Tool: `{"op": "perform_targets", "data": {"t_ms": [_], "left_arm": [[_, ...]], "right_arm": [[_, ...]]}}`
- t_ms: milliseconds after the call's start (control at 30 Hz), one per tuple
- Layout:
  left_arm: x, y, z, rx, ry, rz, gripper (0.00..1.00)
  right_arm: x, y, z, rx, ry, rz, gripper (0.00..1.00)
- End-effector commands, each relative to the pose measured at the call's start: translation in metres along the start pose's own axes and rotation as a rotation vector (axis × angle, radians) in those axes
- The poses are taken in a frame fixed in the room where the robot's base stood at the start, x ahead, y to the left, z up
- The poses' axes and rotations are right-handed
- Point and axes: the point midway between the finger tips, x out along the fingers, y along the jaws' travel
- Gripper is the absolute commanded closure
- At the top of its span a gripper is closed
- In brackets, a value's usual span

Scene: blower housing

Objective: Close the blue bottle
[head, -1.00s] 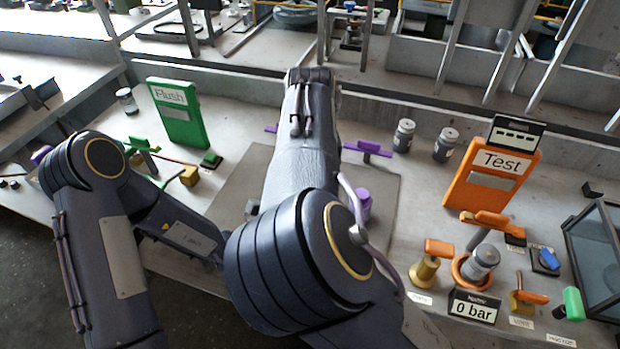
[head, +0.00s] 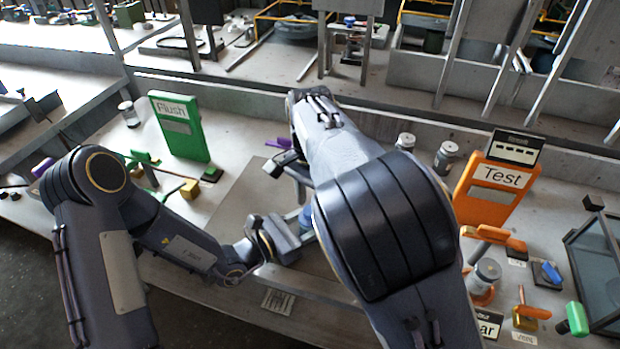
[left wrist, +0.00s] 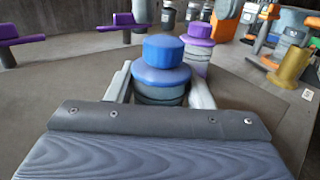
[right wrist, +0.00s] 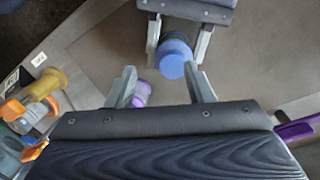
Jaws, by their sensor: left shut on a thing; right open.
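The blue bottle (left wrist: 160,87) stands upright in the left wrist view, with a wide blue shoulder and a narrower blue top piece (left wrist: 163,50). I cannot tell how tightly that piece sits. My left gripper (left wrist: 160,95) is shut on the bottle's body, one finger on each side. In the head view, a bit of blue (head: 307,215) shows beside my left gripper (head: 285,240), partly hidden by my right arm. In the right wrist view, my right gripper (right wrist: 162,72) is open, and the bottle's blue top (right wrist: 173,58) appears between and just beyond its fingertips.
A purple-topped bottle (left wrist: 198,40) stands close behind the blue one. The green Flush panel (head: 180,127) is at the left, and the orange Test panel (head: 497,185) is at the right. Grey jars (head: 404,142) and orange-handled valves (head: 494,238) stand on the right side.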

Motion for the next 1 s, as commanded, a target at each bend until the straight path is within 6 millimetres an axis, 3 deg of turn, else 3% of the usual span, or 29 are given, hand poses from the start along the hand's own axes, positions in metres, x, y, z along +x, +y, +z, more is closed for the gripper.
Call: {"op": "perform_targets", "data": {"t_ms": [800,1000], "left_arm": [[0.000,-0.001,0.000,-0.001,0.001,-0.001,1.00],[0.000,-0.001,0.000,-0.001,0.001,-0.001,1.00]], "right_arm": [[-0.030,-0.004,0.000,-2.345,0.075,0.015,0.52],[-0.041,-0.006,-0.001,-2.830,0.121,0.057,0.52]]}}
